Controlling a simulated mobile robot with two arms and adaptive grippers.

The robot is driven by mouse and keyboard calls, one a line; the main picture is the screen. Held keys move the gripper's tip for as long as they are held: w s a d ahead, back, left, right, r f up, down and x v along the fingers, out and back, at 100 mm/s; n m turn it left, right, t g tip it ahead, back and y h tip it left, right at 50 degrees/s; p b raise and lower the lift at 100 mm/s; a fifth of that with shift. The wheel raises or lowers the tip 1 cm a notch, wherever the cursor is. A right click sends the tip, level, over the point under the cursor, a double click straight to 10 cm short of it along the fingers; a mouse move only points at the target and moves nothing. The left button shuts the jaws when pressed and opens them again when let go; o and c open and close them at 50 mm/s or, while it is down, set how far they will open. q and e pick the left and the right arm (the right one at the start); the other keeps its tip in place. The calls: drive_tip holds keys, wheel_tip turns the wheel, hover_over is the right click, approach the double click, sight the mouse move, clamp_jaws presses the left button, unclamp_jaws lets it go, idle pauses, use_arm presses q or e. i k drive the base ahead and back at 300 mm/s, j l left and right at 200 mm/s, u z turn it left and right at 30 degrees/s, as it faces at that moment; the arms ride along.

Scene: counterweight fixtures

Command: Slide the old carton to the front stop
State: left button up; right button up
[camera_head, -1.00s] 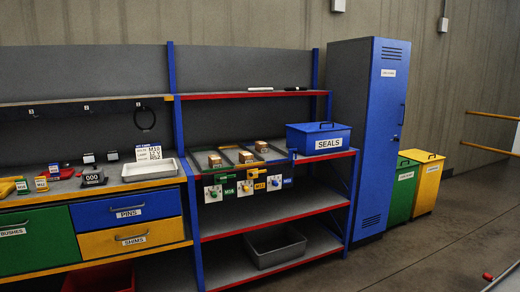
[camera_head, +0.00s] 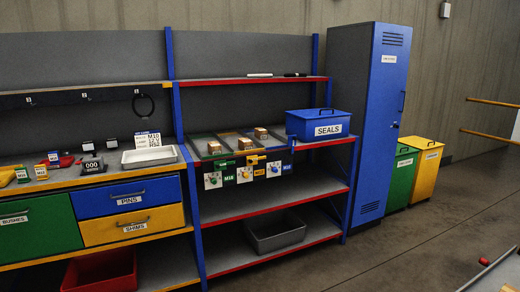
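Three small brown cartons stand in sloped lanes on the middle shelf: a left carton (camera_head: 214,147), a middle carton (camera_head: 245,143) and a right carton (camera_head: 261,133). The right one sits farther back than the other two. I cannot tell from their faces which is the old one. Green, yellow and blue tags with pale square plates hang below the lane fronts, including a green M16 tag (camera_head: 229,180). The front stops are too small to make out. Neither of my grippers is in view.
A blue SEALS bin (camera_head: 318,125) stands right of the lanes. A white tray (camera_head: 150,157) and small items lie on the bench at left. A grey bin (camera_head: 275,234) sits on the low shelf, a red bin (camera_head: 100,272) under the drawers. Open floor (camera_head: 400,245) lies at right.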

sight(260, 133)
drive_tip(key=i+j+u, duration=0.1)
drive_tip(key=i+j, duration=0.45)
drive_tip(key=j, duration=0.15)
drive_tip(key=i+j+u, duration=0.1)
drive_tip(key=i+j, duration=0.45)
drive_tip(key=j, duration=0.15)
drive_tip(key=i+z, duration=0.4)
drive_tip(key=i, duration=0.15)
drive_tip(key=i+j+z, duration=0.4)
drive_tip(key=i, duration=0.15)
drive_tip(key=i+l+z, duration=0.15)
drive_tip(key=i+z, duration=0.65)
drive_tip(key=i, duration=0.2)
drive_tip(key=i+u, duration=0.35)
drive_tip(key=i+l+u, duration=0.15)
drive_tip(key=i+u, duration=0.15)
drive_tip(key=i, duration=0.1)
